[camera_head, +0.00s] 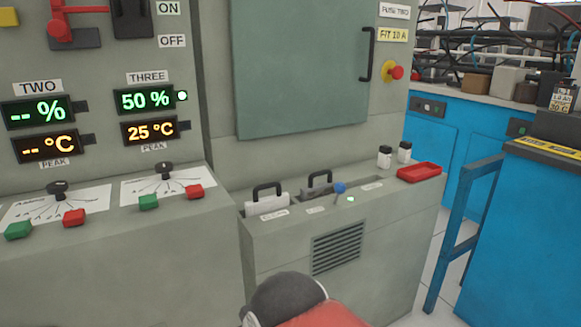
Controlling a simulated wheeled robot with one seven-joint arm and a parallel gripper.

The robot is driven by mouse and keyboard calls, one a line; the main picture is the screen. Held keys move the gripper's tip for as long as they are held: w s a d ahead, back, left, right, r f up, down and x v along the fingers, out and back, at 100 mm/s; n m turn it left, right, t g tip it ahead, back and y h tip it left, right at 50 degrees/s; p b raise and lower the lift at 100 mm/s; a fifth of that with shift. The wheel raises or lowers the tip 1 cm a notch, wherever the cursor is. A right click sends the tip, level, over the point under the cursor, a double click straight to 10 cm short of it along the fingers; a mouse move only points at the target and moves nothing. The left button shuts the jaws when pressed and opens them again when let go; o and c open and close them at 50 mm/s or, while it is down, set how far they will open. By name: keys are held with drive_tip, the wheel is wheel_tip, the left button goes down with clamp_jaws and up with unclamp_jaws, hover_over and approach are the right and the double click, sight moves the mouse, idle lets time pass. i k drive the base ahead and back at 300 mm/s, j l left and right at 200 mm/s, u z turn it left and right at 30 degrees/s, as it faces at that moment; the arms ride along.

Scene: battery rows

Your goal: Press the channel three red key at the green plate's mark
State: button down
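The channel three red key (195,192) sits on the sloping desk, right of the channel three dial (164,168) and the green key (148,202). Above them the THREE display (146,100) reads 50 % in green, with a lit green lamp (182,95) beside it. The display below (150,131) reads 25 °C, marked PEAK. I cannot make out a plainly green plate; a yellow-green label (393,35) reads FIT 10 A. A dark rounded part with red, likely my arm, shows at the bottom. My gripper is not visible.
Channel two has its own green key (19,230) and red key (74,217), and blank displays. A blue bench (520,235) stands at right. A grey-green door (300,70) is closed.

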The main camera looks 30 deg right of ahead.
sight(196, 191)
drive_tip(key=l, duration=1.75)
